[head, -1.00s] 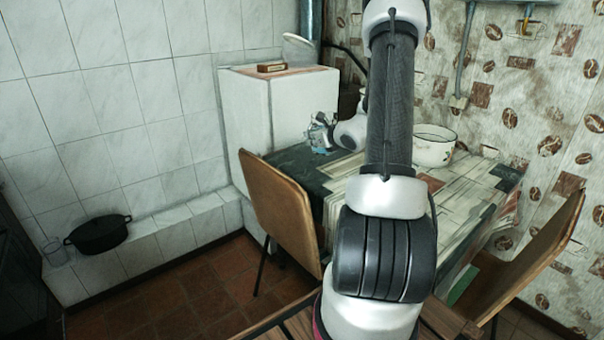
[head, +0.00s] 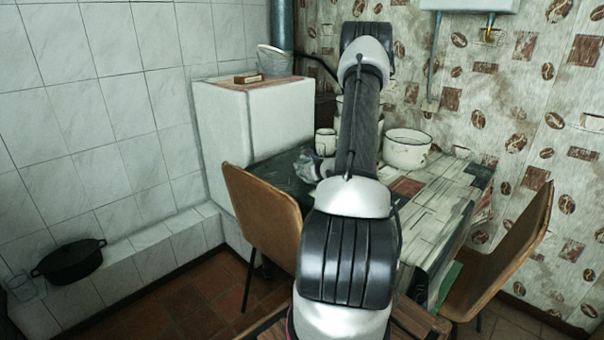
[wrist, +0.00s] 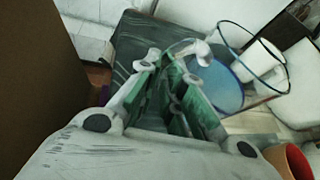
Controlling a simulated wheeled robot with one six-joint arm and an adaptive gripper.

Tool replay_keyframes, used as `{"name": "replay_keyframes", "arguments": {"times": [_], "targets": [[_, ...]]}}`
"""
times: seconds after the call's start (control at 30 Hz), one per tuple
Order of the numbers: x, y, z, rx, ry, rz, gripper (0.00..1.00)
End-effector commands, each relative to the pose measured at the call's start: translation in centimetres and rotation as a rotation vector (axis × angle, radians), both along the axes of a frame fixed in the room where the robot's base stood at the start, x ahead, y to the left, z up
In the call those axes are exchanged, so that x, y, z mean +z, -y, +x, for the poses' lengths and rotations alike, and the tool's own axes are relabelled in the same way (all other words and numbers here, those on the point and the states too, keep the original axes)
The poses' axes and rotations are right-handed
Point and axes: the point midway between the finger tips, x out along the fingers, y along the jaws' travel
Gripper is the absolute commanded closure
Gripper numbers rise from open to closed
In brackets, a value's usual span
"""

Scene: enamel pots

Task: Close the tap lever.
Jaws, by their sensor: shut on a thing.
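A small yellow tap-like piece (head: 490,28) shows below the white wall box at the upper right of the head view. I take it for the tap; its lever is too small to make out. My gripper (wrist: 160,62) has green-lined fingers close together in the wrist view. What they hold cannot be made out; a pale curved piece (wrist: 195,48) shows just beyond the tips. In the head view my gripper (head: 308,165) seems to be over the dark left end of the table, well apart from the yellow piece, partly blurred.
A white enamel pot (head: 407,150) and a small white mug (head: 325,141) stand on the table (head: 440,205). Chairs (head: 262,215) flank it. A white cabinet (head: 255,125) stands behind. A dark pot (head: 68,261) sits on the tiled ledge. The floor at left is clear.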

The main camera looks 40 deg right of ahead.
Motion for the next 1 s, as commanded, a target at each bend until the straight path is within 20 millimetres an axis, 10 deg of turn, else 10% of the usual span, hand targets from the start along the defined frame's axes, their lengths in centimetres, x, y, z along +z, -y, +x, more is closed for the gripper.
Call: {"name": "replay_keyframes", "arguments": {"times": [0.43, 0.57, 1.0], "targets": [[-1.5, 0.1, 0.1, 0.0, 0.005, -0.003, 1.0], [-1.6, 0.0, 0.0, 0.0, 0.001, 0.0, 0.71], [-1.1, 0.0, -0.8, -0.002, 0.0, 0.0, 0.69]]}}
